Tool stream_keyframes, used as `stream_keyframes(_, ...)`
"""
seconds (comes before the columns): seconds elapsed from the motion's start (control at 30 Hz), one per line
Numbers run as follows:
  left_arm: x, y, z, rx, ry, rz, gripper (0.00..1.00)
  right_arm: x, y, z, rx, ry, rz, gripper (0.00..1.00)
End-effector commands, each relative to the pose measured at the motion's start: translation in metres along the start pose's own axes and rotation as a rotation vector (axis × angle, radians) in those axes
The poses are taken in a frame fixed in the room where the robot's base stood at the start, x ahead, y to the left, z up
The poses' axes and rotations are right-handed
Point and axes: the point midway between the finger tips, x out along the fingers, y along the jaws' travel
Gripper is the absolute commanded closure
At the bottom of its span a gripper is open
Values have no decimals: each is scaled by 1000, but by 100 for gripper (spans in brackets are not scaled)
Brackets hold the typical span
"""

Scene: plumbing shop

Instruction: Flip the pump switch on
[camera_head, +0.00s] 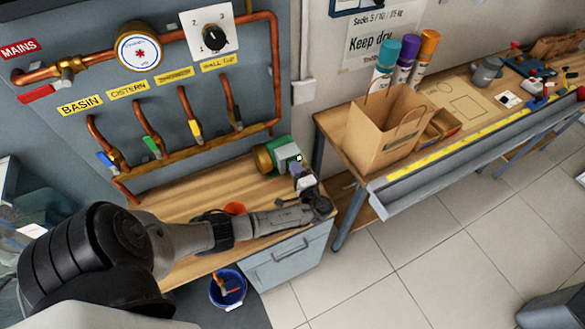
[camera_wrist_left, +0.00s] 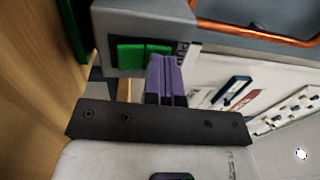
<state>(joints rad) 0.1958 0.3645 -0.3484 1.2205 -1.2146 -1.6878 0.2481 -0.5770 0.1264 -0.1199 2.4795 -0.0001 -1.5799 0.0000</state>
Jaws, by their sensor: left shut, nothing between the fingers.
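The pump (camera_head: 268,157), a green and brass body, stands at the back right of the wooden bench top, with a grey switch box on its right side. My left gripper (camera_head: 297,170) is at the switch box in the head view. Its purple fingers (camera_wrist_left: 160,70) are shut together and empty, close to one end of the green rocker. I cannot tell whether they touch it. My right gripper is not in view.
Copper pipes with coloured valve handles (camera_head: 152,145) run along the wall panel behind the bench. A blue bucket (camera_head: 228,288) stands on the floor in front. A second bench at right holds a paper bag (camera_head: 385,130) and spray cans (camera_head: 406,58).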

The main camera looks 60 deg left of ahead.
Motion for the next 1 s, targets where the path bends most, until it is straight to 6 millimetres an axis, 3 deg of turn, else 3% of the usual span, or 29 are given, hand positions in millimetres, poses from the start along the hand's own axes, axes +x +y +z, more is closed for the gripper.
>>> stream_keyframes(0.17,-12,-2,1,1,-4,1,100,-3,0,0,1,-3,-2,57)
stream_keyframes(0.7,-112,-9,0,0,-4,5,100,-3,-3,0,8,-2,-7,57)
stream_keyframes(1.0,-138,-12,0,0,-5,3,100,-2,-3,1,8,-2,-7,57)
